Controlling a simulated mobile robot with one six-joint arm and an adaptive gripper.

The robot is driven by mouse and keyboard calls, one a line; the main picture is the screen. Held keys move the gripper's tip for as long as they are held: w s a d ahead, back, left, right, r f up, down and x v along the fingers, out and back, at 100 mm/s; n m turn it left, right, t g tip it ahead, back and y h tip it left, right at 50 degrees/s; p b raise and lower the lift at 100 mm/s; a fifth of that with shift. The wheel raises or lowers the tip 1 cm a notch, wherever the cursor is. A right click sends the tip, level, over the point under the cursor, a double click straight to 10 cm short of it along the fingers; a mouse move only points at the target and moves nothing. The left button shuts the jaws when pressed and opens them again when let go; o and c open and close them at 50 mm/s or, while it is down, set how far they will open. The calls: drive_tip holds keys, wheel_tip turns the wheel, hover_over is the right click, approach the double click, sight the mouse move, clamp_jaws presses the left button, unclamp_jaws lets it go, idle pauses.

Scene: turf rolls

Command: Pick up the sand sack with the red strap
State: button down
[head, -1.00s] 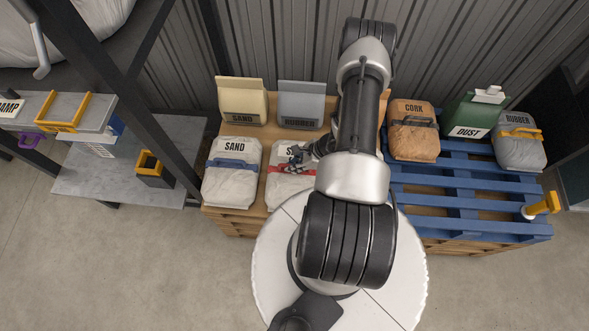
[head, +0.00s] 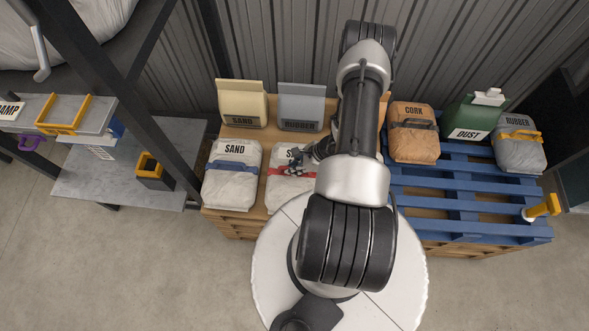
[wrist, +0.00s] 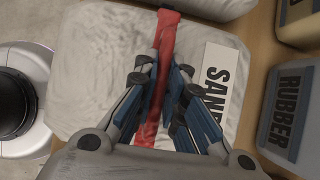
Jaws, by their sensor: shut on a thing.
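The sand sack with the red strap (head: 289,190) is a white sack on the wooden crate top, partly hidden by my arm in the head view. In the wrist view the sack (wrist: 85,75) fills the middle, with its SAND label and its red strap (wrist: 167,40) running between my fingers. My gripper (head: 297,160) is over this sack. In the wrist view my gripper (wrist: 162,95) is shut on the red strap. The sack appears to rest on the wood; I cannot tell whether it is lifted at all.
A sand sack with a blue strap (head: 231,178) stands close on the left. A beige sand bag (head: 242,104) and a grey rubber bag (head: 301,107) stand behind. The blue pallet (head: 470,205) on the right holds a cork sack (head: 414,140), a green dust container (head: 470,118) and a rubber sack (head: 519,150).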

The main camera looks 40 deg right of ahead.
wheel_tip(320, 180, up, 20)
drive_tip(key=p, duration=0.5)
drive_tip(key=shift+w, duration=0.15)
drive_tip(key=shift+r, duration=0.1)
drive_tip(key=w+a+r+n+g+y, duration=0.2)
drive_tip(key=w+a+r+n+g, duration=0.4)
drive_tip(key=w+a+n, duration=0.45)
drive_tip(key=a+r+n+g+h+b, duration=0.1)
drive_tip(key=a+r+n+g+h, duration=0.4)
drive_tip(key=n, duration=1.2)
drive_tip(key=a+r+h, duration=0.1)
drive_tip(key=a+r, duration=0.3)
drive_tip(key=r, duration=0.2)
drive_tip(key=shift+s+a+r+g+b, duration=0.3)
drive_tip(key=shift+a+b, duration=0.05)
drive_tip(key=shift+d, duration=0.1)
